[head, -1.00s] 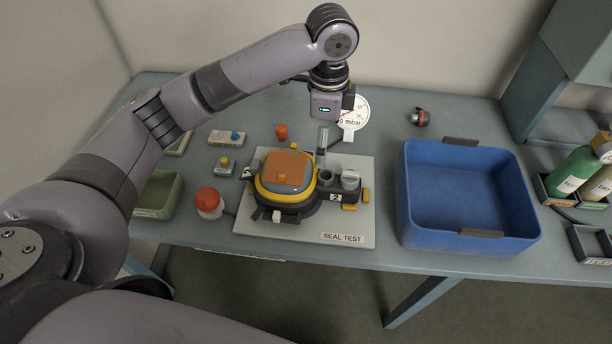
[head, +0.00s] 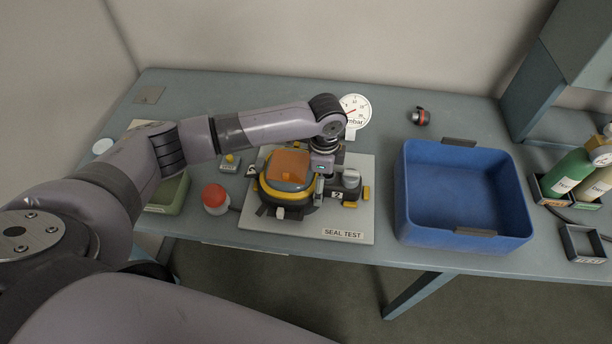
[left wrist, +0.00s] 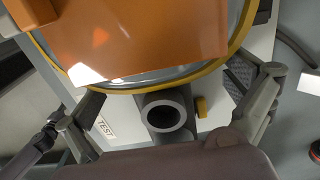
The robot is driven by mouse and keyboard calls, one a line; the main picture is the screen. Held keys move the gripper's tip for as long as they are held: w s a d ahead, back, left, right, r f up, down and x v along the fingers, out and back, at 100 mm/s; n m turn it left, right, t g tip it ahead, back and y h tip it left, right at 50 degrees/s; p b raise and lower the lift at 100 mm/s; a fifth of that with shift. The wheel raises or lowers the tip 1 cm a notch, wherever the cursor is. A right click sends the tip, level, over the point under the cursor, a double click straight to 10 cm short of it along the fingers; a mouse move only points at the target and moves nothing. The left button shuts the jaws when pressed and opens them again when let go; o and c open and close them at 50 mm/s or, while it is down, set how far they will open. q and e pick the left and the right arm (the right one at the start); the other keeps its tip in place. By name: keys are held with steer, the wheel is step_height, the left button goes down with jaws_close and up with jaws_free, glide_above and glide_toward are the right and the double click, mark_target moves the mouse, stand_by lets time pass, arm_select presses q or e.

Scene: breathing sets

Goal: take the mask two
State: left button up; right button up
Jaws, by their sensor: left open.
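The mask (head: 283,198), with a yellow rim, an orange top piece and dark sides, sits on the grey SEAL TEST plate (head: 300,232). A small tag reading 2 (head: 337,195) is beside it. My left gripper (head: 322,172) is low at the mask's right side; its fingertips are hard to make out in the head view. In the left wrist view its fingers (left wrist: 165,112) are spread wide and hold nothing. The mask's yellow rim (left wrist: 165,85) and a grey round tube end (left wrist: 167,116) show between them. My right gripper is out of view.
A grey knob (head: 351,178) stands right of the gripper, a dial gauge (head: 355,110) behind it. A red button (head: 215,197) and green tray (head: 170,195) are left. A blue bin (head: 402,205) stands right, bottles (head: 570,172) beyond it. The front table strip is clear.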

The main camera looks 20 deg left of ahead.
arm_select(q)
steer(key=shift+f, duration=0.65)
steer(key=shift+c, duration=0.5)
